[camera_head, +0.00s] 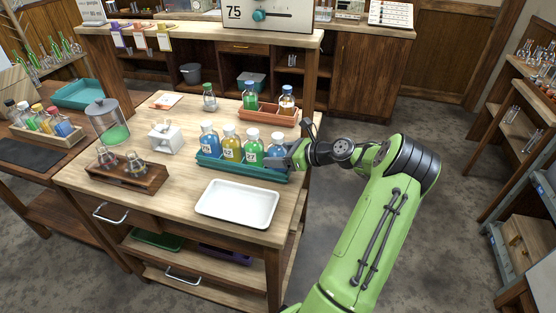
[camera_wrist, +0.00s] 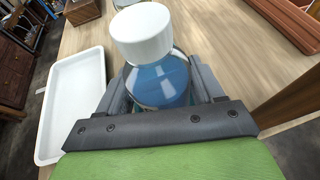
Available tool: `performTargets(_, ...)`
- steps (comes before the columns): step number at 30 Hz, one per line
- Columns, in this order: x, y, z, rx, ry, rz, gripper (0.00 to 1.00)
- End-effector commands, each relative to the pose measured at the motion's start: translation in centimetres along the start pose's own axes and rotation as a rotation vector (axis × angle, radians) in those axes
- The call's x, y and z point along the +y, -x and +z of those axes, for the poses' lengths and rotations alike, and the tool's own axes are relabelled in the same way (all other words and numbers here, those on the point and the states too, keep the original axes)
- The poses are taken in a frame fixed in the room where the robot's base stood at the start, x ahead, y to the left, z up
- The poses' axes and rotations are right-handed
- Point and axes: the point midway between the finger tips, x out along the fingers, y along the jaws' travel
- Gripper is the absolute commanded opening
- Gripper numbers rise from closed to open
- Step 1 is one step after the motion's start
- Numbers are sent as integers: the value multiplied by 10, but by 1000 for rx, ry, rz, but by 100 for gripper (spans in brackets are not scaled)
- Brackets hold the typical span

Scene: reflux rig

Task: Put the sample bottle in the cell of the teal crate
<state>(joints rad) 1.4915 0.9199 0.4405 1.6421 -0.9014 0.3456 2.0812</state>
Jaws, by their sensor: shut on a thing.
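The teal crate (camera_head: 210,165) stands on the wooden table and holds a blue, a yellow and a green bottle with white caps. My gripper (camera_head: 290,155) is at the crate's right end, shut on a blue bottle with a white cap (camera_head: 276,144). In the wrist view this blue bottle (camera_wrist: 160,82) is upright between my two fingers, its white cap above them. The bottle's base is hidden, so I cannot tell whether it rests on the cell floor.
A white tray (camera_head: 238,203) lies in front of the teal crate. A white block-shaped device (camera_head: 164,138) and a wooden rack with flasks (camera_head: 125,178) stand left.

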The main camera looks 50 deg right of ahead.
Motion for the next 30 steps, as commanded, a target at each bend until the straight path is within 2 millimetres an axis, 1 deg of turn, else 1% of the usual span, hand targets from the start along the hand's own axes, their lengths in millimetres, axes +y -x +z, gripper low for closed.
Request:
performTargets(3, 0, 1, 3, 0, 3, -1, 22)
performTargets(8, 0, 0, 1, 0, 2, 0, 22)
performTargets(9, 0, 0, 0, 2, 1, -1, 71)
performTargets(13, 0, 0, 0, 2, 1, -1, 91)
performTargets(23, 0, 3, 2, 2, 1, -2, 92)
performTargets(26, -1, 21, 4, 2, -2, -4, 92)
performTargets(30, -2, 61, 5, 3, -2, -7, 92)
